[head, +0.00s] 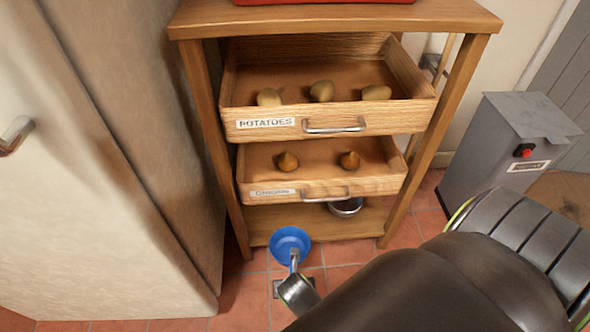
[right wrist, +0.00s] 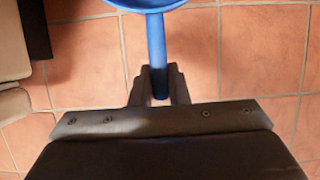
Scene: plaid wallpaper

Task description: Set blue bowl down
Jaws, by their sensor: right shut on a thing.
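The blue bowl (head: 288,242) shows in the head view at the front edge of the rack's bottom shelf (head: 262,222), overlapping that edge and the floor in the picture. I cannot tell whether it touches anything below. In the right wrist view, part of the bowl (right wrist: 185,3) shows at the top edge, with a blue handle (right wrist: 156,42) running down from it. My right gripper (head: 294,268) is shut on that handle, and its two dark fingers (right wrist: 158,84) lie on either side of it. My left gripper is in neither view.
A wooden rack holds an open potato drawer (head: 282,127) and an open onion drawer (head: 310,187) above the shelf. A metal bowl (head: 346,207) stands on the bottom shelf. A pale cabinet (head: 90,190) is at left and a grey bin (head: 490,155) at right.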

